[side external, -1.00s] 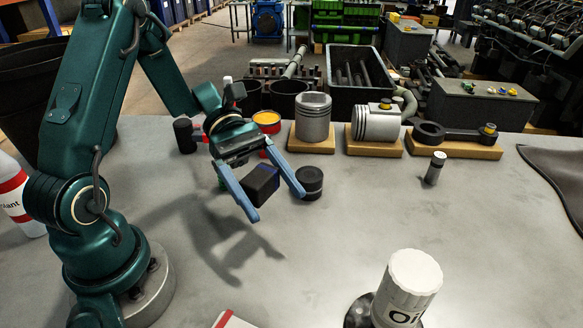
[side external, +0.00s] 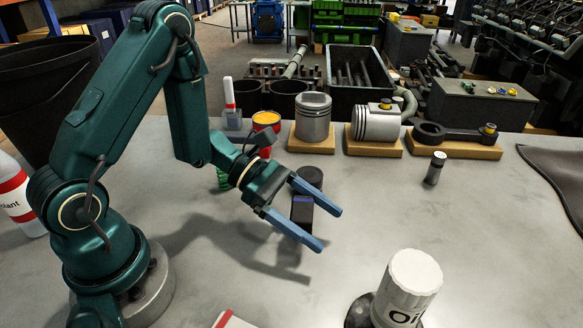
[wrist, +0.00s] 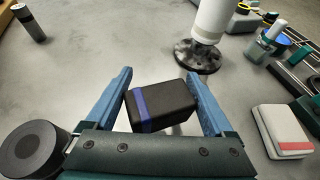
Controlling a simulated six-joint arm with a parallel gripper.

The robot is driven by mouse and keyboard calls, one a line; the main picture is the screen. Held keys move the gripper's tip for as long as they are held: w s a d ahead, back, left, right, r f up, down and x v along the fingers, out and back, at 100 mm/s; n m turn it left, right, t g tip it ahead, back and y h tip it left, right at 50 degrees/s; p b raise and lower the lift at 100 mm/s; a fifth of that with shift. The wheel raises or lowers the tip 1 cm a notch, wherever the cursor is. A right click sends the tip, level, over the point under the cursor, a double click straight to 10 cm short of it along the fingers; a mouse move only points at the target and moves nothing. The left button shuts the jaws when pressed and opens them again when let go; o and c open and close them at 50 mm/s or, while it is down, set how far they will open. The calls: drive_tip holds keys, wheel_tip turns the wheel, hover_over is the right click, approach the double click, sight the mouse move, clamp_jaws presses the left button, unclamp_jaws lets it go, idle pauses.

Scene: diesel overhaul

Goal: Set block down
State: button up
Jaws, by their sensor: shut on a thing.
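The block (side external: 302,211) is small and dark, with a blue-purple band that shows in the wrist view (wrist: 160,104). My gripper (side external: 328,229) is shut on the block, which sits between its two blue fingers, back from the fingertips. The fingers also show either side of the block in the wrist view (wrist: 160,74). The block looks held above the grey bench (side external: 480,240), with shadow on the bench below; the exact gap is hard to tell. Part of the block is hidden behind the near finger in the side view.
A round black can (side external: 311,176) stands just behind my gripper. Pistons on wooden stands (side external: 313,146) line the back. The bench's right middle is clear.

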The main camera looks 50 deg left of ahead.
drive_tip(key=shift+d+f, duration=0.35)
drive_tip(key=shift+d, duration=0.2)
drive_tip(key=shift+w+f, duration=0.1)
drive_tip(key=shift+f, duration=1.9)
drive_tip(key=shift+f, duration=0.1)
drive_tip(key=o, duration=1.2)
